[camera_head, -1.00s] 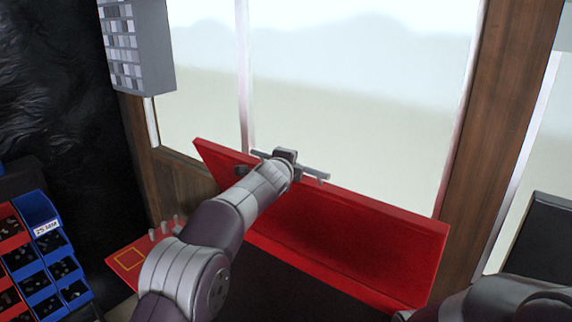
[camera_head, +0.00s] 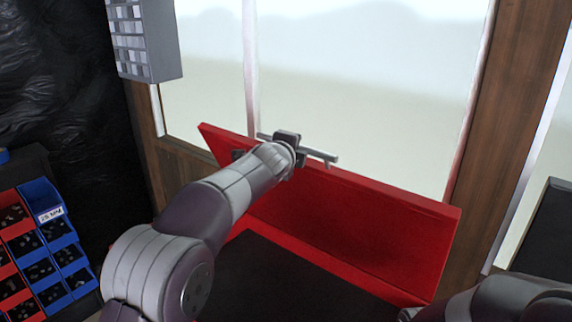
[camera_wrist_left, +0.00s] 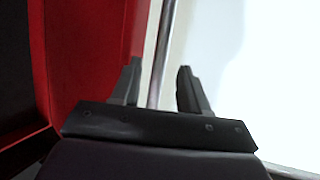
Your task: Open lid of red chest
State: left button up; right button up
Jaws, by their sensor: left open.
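The red chest (camera_head: 245,223) stands below the window with its lid (camera_head: 350,224) tilted up and its dark interior (camera_head: 270,275) showing. A thin grey metal bar (camera_head: 322,156) runs along the lid's upper edge. My left gripper (camera_head: 287,143) is at this bar, and its fingers are hard to make out there. In the left wrist view, my left gripper (camera_wrist_left: 158,85) is open, with one finger on each side of the bar (camera_wrist_left: 160,55). The red lid (camera_wrist_left: 85,60) is left of the fingers. My right arm shows at bottom right; its gripper is out of view.
Blue and red bins (camera_head: 45,225) with small dark parts stand at the left. A grey cabinet (camera_head: 147,40) hangs at upper left. A wooden post (camera_head: 505,110) stands right of the window (camera_head: 350,80). A dark panel (camera_head: 545,235) is at far right.

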pick_arm(q)
jog(key=b+v, duration=0.1)
jog(key=v, duration=0.6)
jog(key=shift+s+b, duration=0.35)
jog(key=shift+b, duration=0.05)
pick_arm(e)
notch_tip(320, 180, down, 3)
pick_arm(q)
jog(key=shift+a+r, duration=0.1)
jog(key=shift+r, duration=0.05)
